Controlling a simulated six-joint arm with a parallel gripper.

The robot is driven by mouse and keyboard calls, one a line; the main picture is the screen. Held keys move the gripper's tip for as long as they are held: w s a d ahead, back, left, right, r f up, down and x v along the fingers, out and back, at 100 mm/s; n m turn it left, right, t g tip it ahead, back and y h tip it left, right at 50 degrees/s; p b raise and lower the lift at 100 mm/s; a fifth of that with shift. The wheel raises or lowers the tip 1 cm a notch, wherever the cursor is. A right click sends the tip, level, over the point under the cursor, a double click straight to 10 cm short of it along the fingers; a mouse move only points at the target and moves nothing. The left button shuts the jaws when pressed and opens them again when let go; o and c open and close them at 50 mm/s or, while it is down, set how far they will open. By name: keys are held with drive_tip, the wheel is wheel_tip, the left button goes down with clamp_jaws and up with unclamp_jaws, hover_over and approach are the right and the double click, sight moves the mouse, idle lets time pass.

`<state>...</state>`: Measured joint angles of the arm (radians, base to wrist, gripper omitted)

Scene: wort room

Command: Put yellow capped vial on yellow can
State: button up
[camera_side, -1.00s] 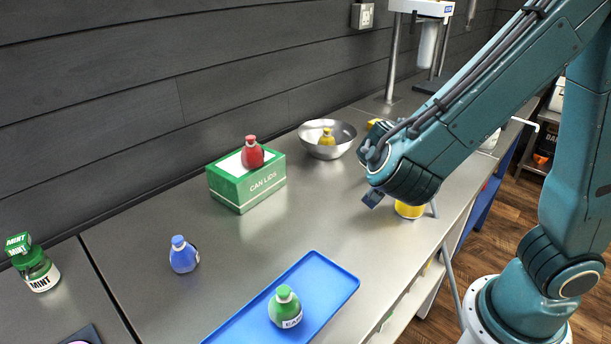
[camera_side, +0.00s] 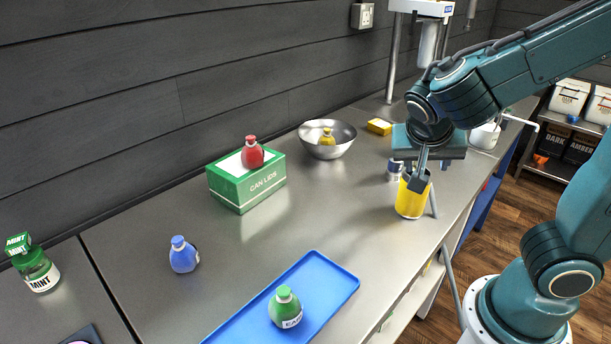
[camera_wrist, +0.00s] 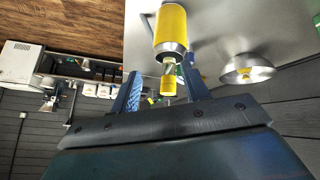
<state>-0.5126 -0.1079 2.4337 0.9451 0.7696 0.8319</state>
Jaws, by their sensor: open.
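The yellow can (camera_side: 411,203) stands upright near the table's right edge. It also shows in the wrist view (camera_wrist: 171,28), with its silver top facing the camera. The yellow capped vial (camera_wrist: 168,86) shows between my fingers, cap toward the camera, its clear lower part against the can's top. It appears to stand on the can; the exact contact is unclear. In the side view the vial is hidden behind my gripper. My gripper (camera_side: 418,182) points down over the can's top and is open. Its fingers (camera_wrist: 160,76) stand on either side of the vial, with gaps visible.
A small blue-and-white can (camera_side: 395,171) stands close behind the yellow can. A steel bowl (camera_side: 327,146) holds a yellow bottle (camera_side: 327,135). A green box (camera_side: 247,186) carries a red bottle (camera_side: 252,153). A blue tray (camera_side: 335,283) lies in front.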

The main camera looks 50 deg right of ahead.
drive_tip(key=s+a+r+n+t+y, duration=0.4)
drive_tip(key=s+a+r+n+y, duration=0.1)
drive_tip(key=n, duration=0.6)
drive_tip(key=shift+s+a+n+y, duration=0.25)
drive_tip(key=shift+s+y, duration=0.45)
drive_tip(key=shift+y, duration=0.4)
